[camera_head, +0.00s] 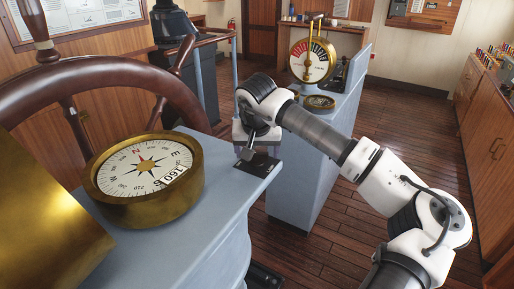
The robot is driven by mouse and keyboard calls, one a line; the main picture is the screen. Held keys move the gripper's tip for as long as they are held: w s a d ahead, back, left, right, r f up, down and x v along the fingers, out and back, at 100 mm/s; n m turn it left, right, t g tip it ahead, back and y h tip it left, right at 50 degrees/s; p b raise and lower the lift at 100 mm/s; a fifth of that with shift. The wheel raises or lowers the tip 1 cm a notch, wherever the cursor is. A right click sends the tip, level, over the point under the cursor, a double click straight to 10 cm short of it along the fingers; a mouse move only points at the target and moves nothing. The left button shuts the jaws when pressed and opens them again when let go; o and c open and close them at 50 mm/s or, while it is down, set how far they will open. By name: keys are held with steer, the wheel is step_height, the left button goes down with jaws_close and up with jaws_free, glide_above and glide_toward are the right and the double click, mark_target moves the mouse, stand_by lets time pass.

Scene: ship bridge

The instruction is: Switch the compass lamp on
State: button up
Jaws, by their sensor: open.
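A brass compass (172,202) with a white dial and a "160" readout sits on the grey-blue console top (222,195). To its right, near the console's edge, is a black switch plate (264,174) with a small pale label too small to read. A short grey lever-like part (247,154) shows above the plate's far left end; I cannot tell its position clearly. My gripper (256,142) is open and points down right at the plate, around or just beside this part. Contact cannot be made out. No lit lamp is evident.
A wooden ship's wheel (85,85) stands behind the compass. A brass box-like housing (40,215) fills the lower left. An engine telegraph (312,62) stands on a second grey-blue pedestal (310,165) beyond. Wooden cabinets (490,150) line the right; the plank floor between is clear.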

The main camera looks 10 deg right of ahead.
steer(key=shift+f, duration=0.1)
steer(key=c, duration=1)
steer(key=shift+b, duration=0.35)
steer(key=shift+f+m+h+b, duration=0.1)
steer(key=shift+m+h+b, duration=0.3)
steer(key=shift+m+b, duration=0.55)
steer(key=m+b, duration=0.1)
steer(key=m, duration=0.1)
steer(key=shift+w+a+m+g+h+b, duration=0.1)
steer(key=shift+a+m+g+h+b, duration=0.05)
steer(key=shift+m+g+h+b, duration=0.2)
steer(key=m+g+h, duration=0.1)
steer(key=m, duration=0.2)
steer(key=shift+w+a+m+b, duration=0.1)
steer(key=shift+a+m+b, duration=0.05)
steer(key=shift+m+b, duration=0.2)
steer(key=shift+w+r+m+g+h, duration=0.1)
steer(key=shift+m+g, duration=0.1)
steer(key=shift+m, duration=0.4)
steer(key=shift+s+r+m+g+h, duration=0.15)
steer(key=shift+m+g, duration=0.1)
steer(key=shift+m, duration=0.4)
steer(key=shift+w+f+m+g+h, duration=0.1)
steer(key=shift+w+m+g, duration=0.1)
steer(key=shift+m, duration=0.4)
